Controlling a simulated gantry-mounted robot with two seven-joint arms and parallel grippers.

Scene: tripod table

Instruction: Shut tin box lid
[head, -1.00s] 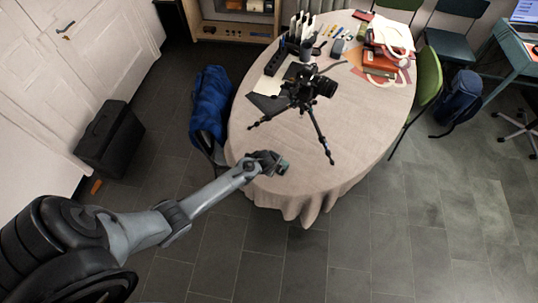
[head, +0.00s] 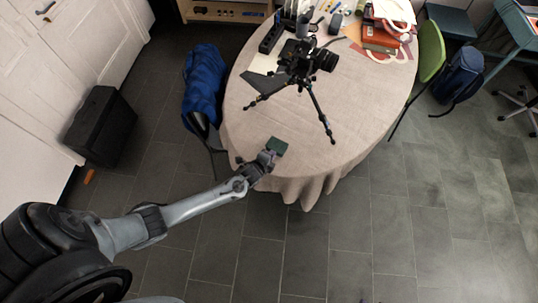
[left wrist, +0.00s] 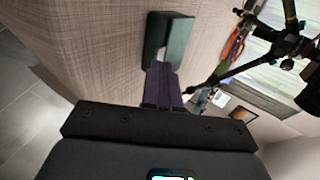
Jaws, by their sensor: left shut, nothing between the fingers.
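The tin box (head: 277,146) is small and dark green. It sits on the tablecloth near the rounded near end of the table. It also shows in the left wrist view (left wrist: 178,42), just beyond the fingertips, with its green faces meeting at an angle. I cannot tell for sure how far its lid stands open. My left gripper (head: 268,159) is on the near side of the box, close to it. In the left wrist view its fingers (left wrist: 163,70) are shut together and empty. Their tips overlap the box's edge there; contact is unclear. My right gripper is not in view.
A black tripod with a camera (head: 305,62) stands on the table (head: 355,95) beyond the box, legs spread. Books (head: 380,37) and desk items crowd the far end. A blue bag (head: 204,85) is left of the table. The cloth right of the box is clear.

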